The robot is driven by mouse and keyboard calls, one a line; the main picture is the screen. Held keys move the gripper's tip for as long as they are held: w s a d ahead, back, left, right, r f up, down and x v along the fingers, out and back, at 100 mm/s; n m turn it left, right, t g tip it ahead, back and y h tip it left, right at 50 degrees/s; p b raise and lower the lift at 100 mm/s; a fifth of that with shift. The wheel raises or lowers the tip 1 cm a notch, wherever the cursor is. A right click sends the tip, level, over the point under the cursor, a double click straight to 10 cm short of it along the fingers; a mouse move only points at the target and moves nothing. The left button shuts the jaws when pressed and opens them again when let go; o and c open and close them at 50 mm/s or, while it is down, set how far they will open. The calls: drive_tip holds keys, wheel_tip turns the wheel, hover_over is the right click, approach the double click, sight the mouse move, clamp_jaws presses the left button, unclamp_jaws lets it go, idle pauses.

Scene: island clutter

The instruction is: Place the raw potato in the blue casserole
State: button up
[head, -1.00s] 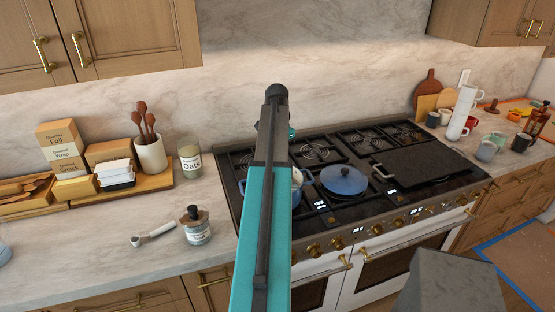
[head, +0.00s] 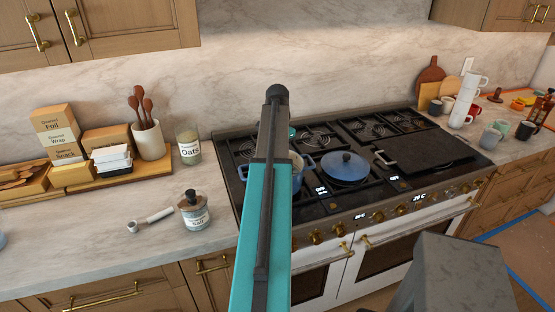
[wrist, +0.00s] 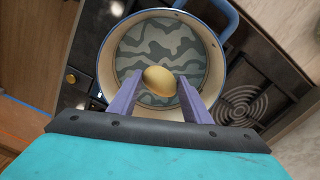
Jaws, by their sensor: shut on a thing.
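The blue casserole (head: 299,174) stands uncovered on the stove, mostly hidden behind my arm in the head view. In the wrist view, I look down into the casserole (wrist: 107,62). It has a blue rim and handle, cream walls and a grey patterned bottom. The potato (wrist: 158,80), small and yellow-brown, sits between my two purple fingertips. My gripper (wrist: 160,84) is shut on it, and both appear within the casserole's rim; the height above the bottom is hard to judge. The potato and my fingers are hidden in the head view.
A blue lid or covered pan (head: 346,168) sits right of the casserole, with a dark griddle (head: 425,150) farther right. A glass jar (head: 194,210) and the oats jar (head: 188,146) stand on the left counter. Mugs (head: 490,138) cluster on the right.

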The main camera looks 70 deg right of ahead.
drive_tip(key=o, duration=1.1)
drive_tip(key=shift+o, duration=0.2)
drive_tip(key=shift+r, duration=0.1)
drive_tip(key=shift+r+p, duration=2.3)
drive_tip(key=shift+r, duration=1.15)
drive_tip(key=shift+f, duration=0.1)
